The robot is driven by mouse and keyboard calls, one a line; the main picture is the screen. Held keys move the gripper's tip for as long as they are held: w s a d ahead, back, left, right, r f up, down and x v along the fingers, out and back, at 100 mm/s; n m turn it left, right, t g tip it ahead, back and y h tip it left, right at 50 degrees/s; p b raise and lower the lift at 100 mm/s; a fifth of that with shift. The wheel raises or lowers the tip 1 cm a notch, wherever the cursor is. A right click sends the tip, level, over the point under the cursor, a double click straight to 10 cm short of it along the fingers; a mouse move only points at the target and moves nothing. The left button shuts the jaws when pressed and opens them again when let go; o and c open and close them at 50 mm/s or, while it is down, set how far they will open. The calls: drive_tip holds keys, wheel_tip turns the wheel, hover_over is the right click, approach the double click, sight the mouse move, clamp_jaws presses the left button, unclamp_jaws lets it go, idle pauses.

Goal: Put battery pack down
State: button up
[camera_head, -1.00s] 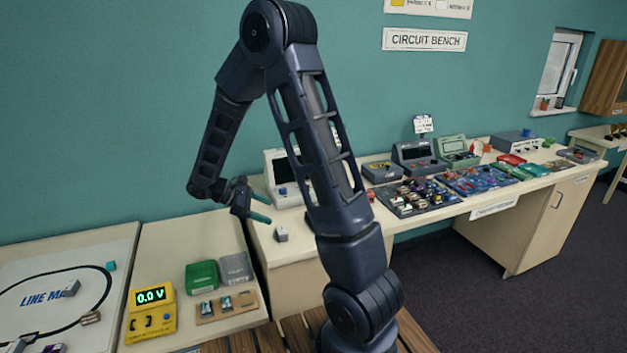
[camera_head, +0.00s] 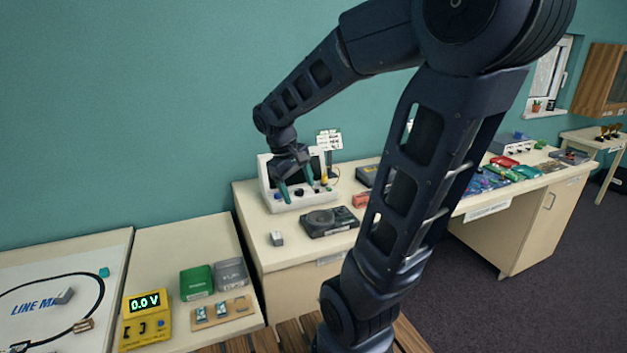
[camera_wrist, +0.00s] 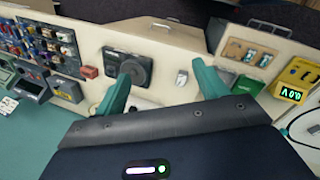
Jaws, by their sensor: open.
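A small grey-white block (camera_head: 276,238), which looks like the battery pack, rests on the cream bench (camera_head: 263,257) near its front left corner. It also shows in the wrist view (camera_wrist: 181,77), beyond and between my fingertips, touching neither. My gripper (camera_head: 296,186) has its two teal fingers apart with nothing between them. In the head view it hangs in front of the pale instrument with a dark screen (camera_head: 268,182), farther back than the block. In the wrist view my gripper (camera_wrist: 163,88) shows both fingers spread wide.
A dark box with a round disc (camera_head: 328,221) lies right of the block, with a red block (camera_head: 361,200) beyond. A yellow 0.0 V meter (camera_head: 145,320) and a green box (camera_head: 196,282) stand on the left table. My arm hides part of the bench.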

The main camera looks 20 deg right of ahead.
drive_tip(key=s+d+r+m+t+y, duration=0.1)
drive_tip(key=s+r+m+t+y, duration=0.2)
drive_tip(key=s, duration=0.4)
drive_tip(key=shift+s+d+r+m+t, duration=0.2)
drive_tip(key=shift+d+r+m+t, duration=0.15)
drive_tip(key=shift+r+m+t, duration=0.55)
